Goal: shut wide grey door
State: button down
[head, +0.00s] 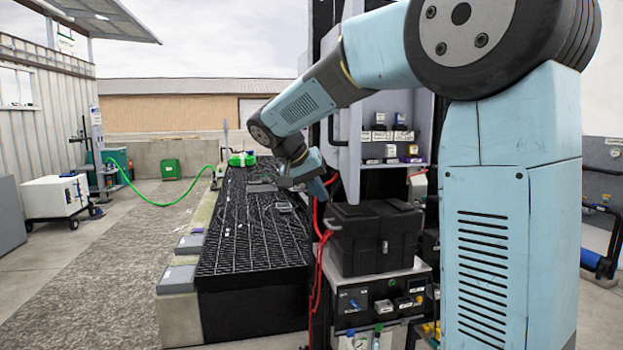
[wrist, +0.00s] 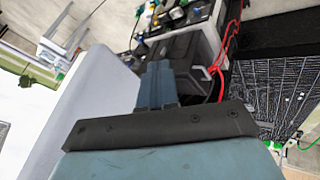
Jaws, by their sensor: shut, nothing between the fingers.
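The wide grey door (head: 350,150) stands open in the head view, seen at a steep angle, with a black handle on its left side. Behind it the cabinet interior shows shelves with small boxes (head: 390,135). My gripper (head: 322,192) is just left of the door's lower part, fingers shut and empty. In the wrist view the door is the pale grey panel (wrist: 92,100) on the left, and my shut gripper (wrist: 157,68) is close beside its edge. I cannot tell whether they touch.
A black case (head: 375,238) sits on a stand below the door; it also shows in the wrist view (wrist: 185,55). Red hoses (head: 318,265) hang left of it. A long black grated bench (head: 250,225) stands to the left.

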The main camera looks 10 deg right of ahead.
jog(key=shift+s+d+f, duration=0.1)
jog(key=shift+s+d, duration=0.1)
jog(key=shift+d, duration=0.5)
jog(key=shift+s+d, duration=0.15)
jog(key=shift+d, duration=0.5)
jog(key=shift+s+d+f, duration=0.1)
jog(key=shift+s+d, duration=0.1)
jog(key=shift+d, duration=0.5)
jog(key=shift+r, duration=0.1)
